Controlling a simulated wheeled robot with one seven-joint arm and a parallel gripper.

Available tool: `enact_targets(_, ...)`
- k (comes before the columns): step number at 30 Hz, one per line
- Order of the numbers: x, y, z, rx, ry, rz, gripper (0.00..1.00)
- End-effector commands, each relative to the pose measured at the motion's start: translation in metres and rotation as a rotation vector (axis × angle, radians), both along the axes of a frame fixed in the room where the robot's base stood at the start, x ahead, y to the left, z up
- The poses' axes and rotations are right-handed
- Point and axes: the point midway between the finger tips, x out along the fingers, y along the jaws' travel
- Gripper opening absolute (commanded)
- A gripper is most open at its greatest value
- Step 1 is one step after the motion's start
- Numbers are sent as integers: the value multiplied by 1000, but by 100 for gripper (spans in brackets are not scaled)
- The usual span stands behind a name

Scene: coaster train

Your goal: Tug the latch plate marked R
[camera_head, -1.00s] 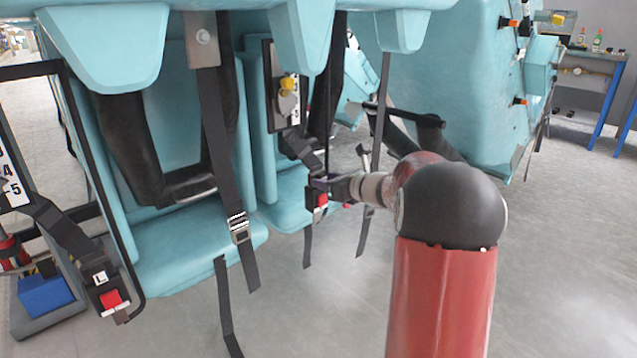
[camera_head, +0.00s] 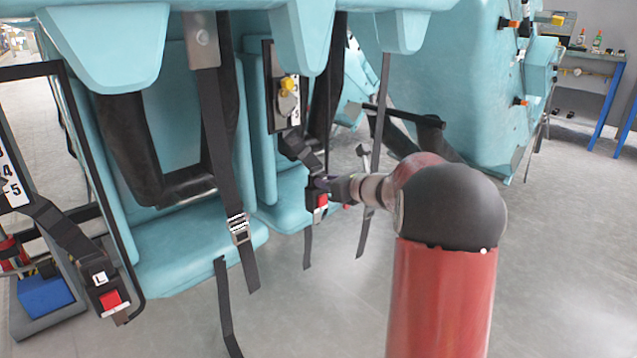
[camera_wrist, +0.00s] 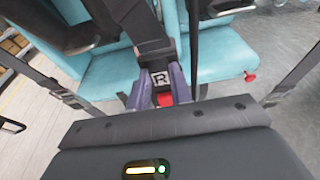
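The latch plate marked R (camera_wrist: 159,77) is a dark piece with a white R label, joined to a black strap. It meets a buckle with a red button (camera_wrist: 165,98), which also shows in the head view (camera_head: 321,200). My gripper (camera_wrist: 161,86) has its purple fingers on both sides of the R piece, with no clear gap seen, and looks shut on it. In the head view my gripper (camera_head: 326,186) is at the buckle, and its fingertips are hard to make out. A second buckle, marked L (camera_head: 101,278), hangs at the lower left.
Teal seats (camera_head: 190,245) with black restraints stand behind and left of my arm. Loose straps (camera_head: 240,225) hang nearby. A blue box (camera_head: 45,295) is at the lower left. A blue-legged workbench (camera_head: 600,75) stands far right. The grey floor at right is clear.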

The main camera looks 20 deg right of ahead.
Motion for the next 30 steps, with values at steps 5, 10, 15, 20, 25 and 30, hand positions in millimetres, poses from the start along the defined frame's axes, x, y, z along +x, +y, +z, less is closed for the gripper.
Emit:
enact_targets(5, 0, 0, 0, 0, 0, 0, 0)
enact_targets(10, 0, 0, 0, 0, 0, 0, 0)
enact_targets(15, 0, 0, 1, 0, 0, 0, 0)
enact_targets(20, 0, 0, 4, -1, -1, 0, 0)
enact_targets(25, 0, 0, 5, 0, -3, 0, 0)
enact_targets(30, 0, 0, 5, 0, -3, -1, 35)
